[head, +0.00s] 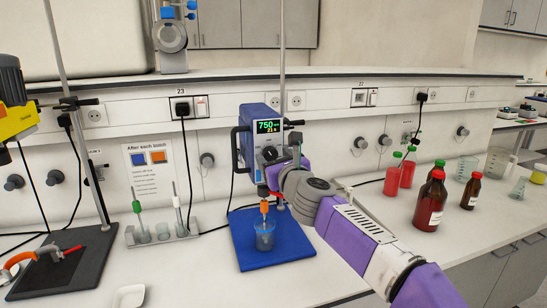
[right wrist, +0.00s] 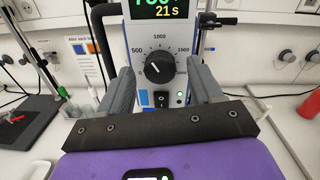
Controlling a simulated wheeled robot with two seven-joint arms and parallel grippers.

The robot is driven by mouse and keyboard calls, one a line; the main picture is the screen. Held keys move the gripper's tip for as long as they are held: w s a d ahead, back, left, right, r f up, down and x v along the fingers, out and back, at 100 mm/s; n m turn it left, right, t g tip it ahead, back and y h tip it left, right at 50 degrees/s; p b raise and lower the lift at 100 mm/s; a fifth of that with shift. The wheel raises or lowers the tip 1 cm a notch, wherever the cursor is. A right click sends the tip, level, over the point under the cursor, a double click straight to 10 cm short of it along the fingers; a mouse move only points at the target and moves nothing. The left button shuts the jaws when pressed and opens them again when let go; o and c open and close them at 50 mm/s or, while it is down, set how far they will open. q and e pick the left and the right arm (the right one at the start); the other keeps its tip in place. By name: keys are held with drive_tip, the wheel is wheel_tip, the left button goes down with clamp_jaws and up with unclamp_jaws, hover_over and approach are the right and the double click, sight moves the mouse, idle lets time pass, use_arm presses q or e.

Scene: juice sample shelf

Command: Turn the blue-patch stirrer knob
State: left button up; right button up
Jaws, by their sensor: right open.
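The stirrer (head: 252,140) is a blue-sided unit with a pale front above a blue base plate (head: 285,246). Its display (head: 269,127) reads 750 and 21 s. The dark round knob (right wrist: 160,67) sits below the display, with its dial marked 500, 1000 and 1500; its white pointer is on the left side. It also shows in the head view (head: 269,153), partly close to my gripper. My right gripper (right wrist: 163,82) is open, its grey fingers on either side of the knob in the wrist view; I cannot tell whether they touch it. My left gripper is not in view.
A beaker (head: 264,234) stands under the stirrer. Red-capped brown bottles (head: 430,203) and red-filled bottles (head: 400,173) stand to the right. A yellow stirrer (head: 14,105) and a dark base plate (head: 70,265) are at left. A sign (head: 152,174) hangs behind a small rack (head: 163,235).

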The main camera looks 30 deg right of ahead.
drive_tip(key=shift+w+d, duration=0.1)
drive_tip(key=shift+w, duration=0.35)
drive_tip(key=shift+c, duration=0.3)
drive_tip(key=c, duration=1)
